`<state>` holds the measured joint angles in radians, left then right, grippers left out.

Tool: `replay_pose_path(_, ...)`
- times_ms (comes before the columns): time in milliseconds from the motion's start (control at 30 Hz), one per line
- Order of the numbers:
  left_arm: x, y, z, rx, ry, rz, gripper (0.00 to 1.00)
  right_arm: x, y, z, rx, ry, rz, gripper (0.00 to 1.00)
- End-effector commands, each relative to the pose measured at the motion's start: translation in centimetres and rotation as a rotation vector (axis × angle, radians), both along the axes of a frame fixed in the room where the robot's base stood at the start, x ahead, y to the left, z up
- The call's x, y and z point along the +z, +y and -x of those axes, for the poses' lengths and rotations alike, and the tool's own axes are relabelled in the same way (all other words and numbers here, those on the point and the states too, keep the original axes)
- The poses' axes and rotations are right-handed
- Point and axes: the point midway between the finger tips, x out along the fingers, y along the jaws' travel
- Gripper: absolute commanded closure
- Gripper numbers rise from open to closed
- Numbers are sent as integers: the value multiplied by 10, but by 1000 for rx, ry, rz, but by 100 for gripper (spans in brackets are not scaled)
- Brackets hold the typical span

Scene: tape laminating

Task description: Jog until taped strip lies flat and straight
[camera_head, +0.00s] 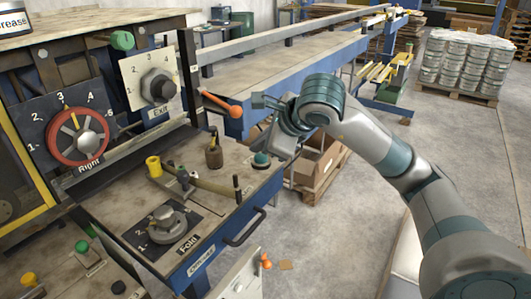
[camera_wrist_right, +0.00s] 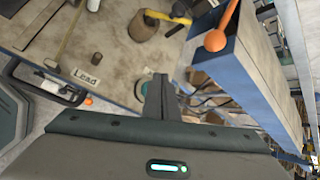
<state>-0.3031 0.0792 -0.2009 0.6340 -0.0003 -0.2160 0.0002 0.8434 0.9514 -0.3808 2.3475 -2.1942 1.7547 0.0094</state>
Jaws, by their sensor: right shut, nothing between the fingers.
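A dark green push button (camera_head: 261,159) sits at the right front corner of the worn machine top. My right gripper (camera_head: 275,150) is shut and empty, pointing down right beside this button. In the right wrist view its closed fingers (camera_wrist_right: 158,92) partly cover the button (camera_wrist_right: 142,92); whether they touch it I cannot tell. No taped strip can be made out in either view. My left gripper is not in view.
Numbered dials marked Right (camera_head: 78,136), Exit (camera_head: 155,85) and Fold (camera_head: 162,225) stand to the left. An orange-knobbed lever (camera_head: 222,104) juts out above the button. A hammer (camera_head: 205,185) lies on the top. A long conveyor table (camera_head: 280,65) runs behind.

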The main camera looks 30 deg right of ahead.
Motion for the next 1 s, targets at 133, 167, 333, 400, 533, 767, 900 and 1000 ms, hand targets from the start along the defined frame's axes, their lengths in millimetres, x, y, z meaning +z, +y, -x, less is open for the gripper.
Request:
replay_pose_path(133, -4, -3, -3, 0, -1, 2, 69, 2, 0, 0, 0, -1, 0, 100)
replay_pose_path(167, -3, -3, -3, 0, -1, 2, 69, 4, 0, 0, 0, 0, 0, 100)
replay_pose_path(333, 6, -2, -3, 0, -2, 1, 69, 19, -1, 0, -1, -1, 0, 100)
replay_pose_path(400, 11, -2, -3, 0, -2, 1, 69, 26, -1, 0, -1, -1, 0, 100)
replay_pose_path(533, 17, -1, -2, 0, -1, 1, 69, 36, -1, 0, 0, 0, 0, 100)
replay_pose_path(767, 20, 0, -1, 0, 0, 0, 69, 40, 0, 0, 1, 1, 0, 100)
replay_pose_path(900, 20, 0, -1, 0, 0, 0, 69, 40, -1, 0, 0, 0, 0, 100)
replay_pose_path(1000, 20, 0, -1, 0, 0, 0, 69, 41, 0, 0, 0, 0, 0, 100)
